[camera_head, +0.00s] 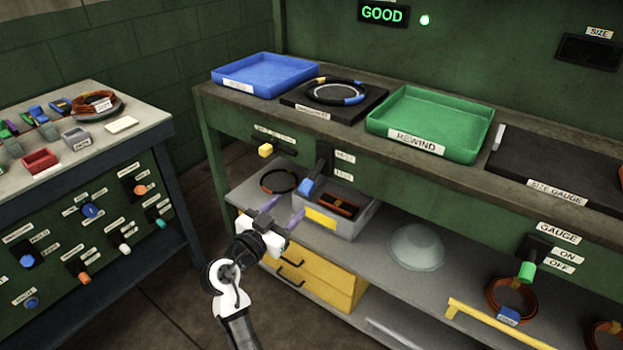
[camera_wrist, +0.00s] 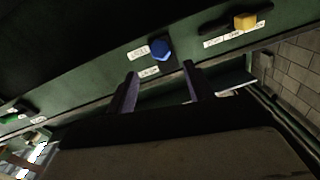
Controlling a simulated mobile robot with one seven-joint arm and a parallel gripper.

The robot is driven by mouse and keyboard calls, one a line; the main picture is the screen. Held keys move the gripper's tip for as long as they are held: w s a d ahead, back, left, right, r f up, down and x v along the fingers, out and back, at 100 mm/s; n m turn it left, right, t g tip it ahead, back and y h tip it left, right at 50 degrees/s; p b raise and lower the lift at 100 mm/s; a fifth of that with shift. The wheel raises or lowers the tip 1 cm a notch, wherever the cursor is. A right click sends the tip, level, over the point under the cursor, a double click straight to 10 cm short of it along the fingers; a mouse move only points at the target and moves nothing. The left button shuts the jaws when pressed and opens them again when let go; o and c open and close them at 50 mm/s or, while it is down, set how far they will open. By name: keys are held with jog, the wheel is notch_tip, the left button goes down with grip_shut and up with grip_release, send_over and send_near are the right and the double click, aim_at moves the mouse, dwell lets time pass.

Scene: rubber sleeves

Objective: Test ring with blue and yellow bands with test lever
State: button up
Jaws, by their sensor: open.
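The ring with blue and yellow bands (camera_head: 340,92) lies flat on a black test pad (camera_head: 372,106) on the bench top. A lever with a blue knob (camera_head: 306,185) sits on the green front panel below it, next to two small labels too blurred to read surely. The blue knob also shows in the wrist view (camera_wrist: 160,50), ahead of the fingers and roughly centred between them. My gripper (camera_head: 282,211) is open and empty, its purple fingers apart, a little below and left of the knob. The fingers also show in the wrist view (camera_wrist: 162,86).
A lit green GOOD display (camera_head: 383,14) is above the bench. A blue tray (camera_head: 264,76) and a green REWIND tray (camera_head: 430,124) flank the pad. A yellow-knobbed slider (camera_head: 265,150) is left of the lever. A grey bin (camera_head: 345,226) stands on the shelf below.

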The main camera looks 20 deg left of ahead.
aim_at(311, 182)
jog(key=p+x, duration=0.3)
jog(key=x, duration=0.9)
grip_shut()
